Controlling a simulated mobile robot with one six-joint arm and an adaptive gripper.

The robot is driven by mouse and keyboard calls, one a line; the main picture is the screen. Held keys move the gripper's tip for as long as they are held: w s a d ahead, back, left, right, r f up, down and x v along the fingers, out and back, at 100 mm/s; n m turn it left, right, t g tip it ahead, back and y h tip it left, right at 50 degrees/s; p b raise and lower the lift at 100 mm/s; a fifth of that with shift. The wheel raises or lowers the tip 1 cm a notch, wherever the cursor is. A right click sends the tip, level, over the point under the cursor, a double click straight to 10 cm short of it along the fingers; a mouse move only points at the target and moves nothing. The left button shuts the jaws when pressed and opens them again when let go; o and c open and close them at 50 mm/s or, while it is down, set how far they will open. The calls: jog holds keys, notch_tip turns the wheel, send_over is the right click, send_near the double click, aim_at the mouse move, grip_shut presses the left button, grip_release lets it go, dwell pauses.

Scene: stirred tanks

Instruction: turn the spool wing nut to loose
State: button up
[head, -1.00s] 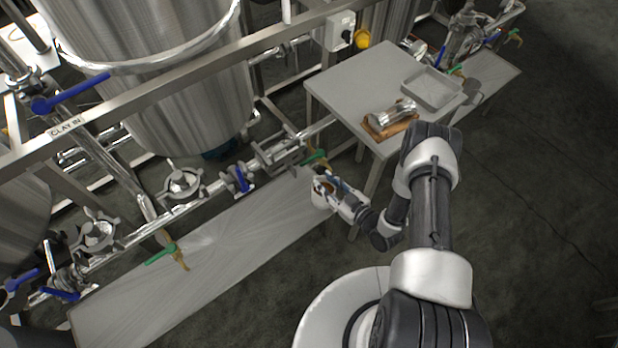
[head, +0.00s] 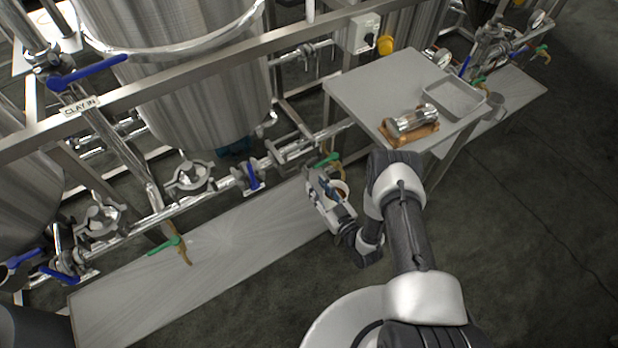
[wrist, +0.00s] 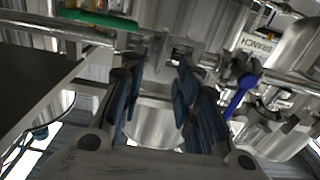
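My gripper (head: 314,176) is low in front of the pipe run, beside a green tap handle (head: 326,161). In the wrist view my gripper (wrist: 152,78) is open, with nothing between its blue-padded fingers. Ahead of the fingers is a metal fitting (wrist: 180,52) on the pipe. A bracket-like clamp fitting (head: 292,150) sits on the pipe just up and left of my gripper in the head view. I cannot clearly make out the spool wing nut or its position. A shiny cylindrical metal piece (head: 412,121) lies on a brown base on the side table.
The side table (head: 375,80) also holds a shallow tray (head: 455,98). Blue valve handles (head: 252,176) line the pipe; one shows in the wrist view (wrist: 238,97). The low platform (head: 230,245) is mostly clear.

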aim_at(308, 175)
jog(key=b+x, duration=0.1)
jog(key=x, duration=0.5)
jog(key=shift+c, duration=0.2)
jog(key=shift+s, duration=0.1)
grip_shut()
